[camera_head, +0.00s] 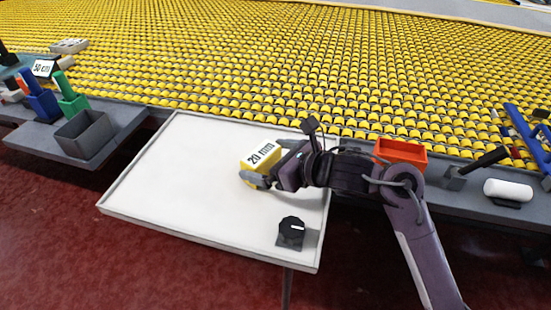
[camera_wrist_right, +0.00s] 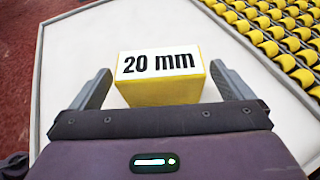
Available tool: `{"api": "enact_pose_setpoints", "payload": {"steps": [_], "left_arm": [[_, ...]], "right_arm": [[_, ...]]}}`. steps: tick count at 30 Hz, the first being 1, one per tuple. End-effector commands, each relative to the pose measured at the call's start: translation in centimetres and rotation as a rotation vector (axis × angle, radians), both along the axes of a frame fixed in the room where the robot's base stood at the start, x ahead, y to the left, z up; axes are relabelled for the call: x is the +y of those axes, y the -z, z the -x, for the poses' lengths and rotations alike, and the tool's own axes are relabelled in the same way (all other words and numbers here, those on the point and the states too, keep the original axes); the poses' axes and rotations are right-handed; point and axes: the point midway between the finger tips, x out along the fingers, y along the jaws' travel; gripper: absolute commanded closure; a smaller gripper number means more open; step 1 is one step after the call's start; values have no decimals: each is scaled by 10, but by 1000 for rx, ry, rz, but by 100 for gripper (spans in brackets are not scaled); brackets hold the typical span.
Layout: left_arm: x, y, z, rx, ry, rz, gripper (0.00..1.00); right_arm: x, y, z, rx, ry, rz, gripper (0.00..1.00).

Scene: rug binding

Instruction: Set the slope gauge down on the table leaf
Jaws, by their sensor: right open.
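A yellow block with a white top marked "20 mm" (camera_head: 262,155) is on the white table leaf (camera_head: 185,185); I take it as the slope gauge. My right gripper (camera_head: 264,164) is open around it, low over the leaf. In the right wrist view the block (camera_wrist_right: 160,75) sits between the two fingers (camera_wrist_right: 160,90), with a gap on each side. The block looks level and appears to rest on the leaf; its underside is hidden. My left gripper is not in view.
A black knob (camera_head: 291,231) stands at the leaf's front right corner. An orange bin (camera_head: 401,152) and a white roll (camera_head: 508,190) are to the right. A grey bin (camera_head: 84,134) is at left. Yellow tufted rows lie behind. The leaf's left half is clear.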

Motion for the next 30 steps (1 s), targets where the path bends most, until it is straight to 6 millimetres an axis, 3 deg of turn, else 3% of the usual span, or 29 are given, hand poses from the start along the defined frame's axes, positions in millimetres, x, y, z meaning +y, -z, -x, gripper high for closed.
{"api": "enact_pose_setpoints", "payload": {"steps": [3, 19, 30], "left_arm": [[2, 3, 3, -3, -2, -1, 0], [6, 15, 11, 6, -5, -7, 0], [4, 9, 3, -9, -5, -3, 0]], "right_arm": [[0, -3, 0, 1, 0, -1, 0], [-74, -40, 63, -1, 2, 3, 0], [-84, -47, 73, 0, 0, 0, 0]]}}
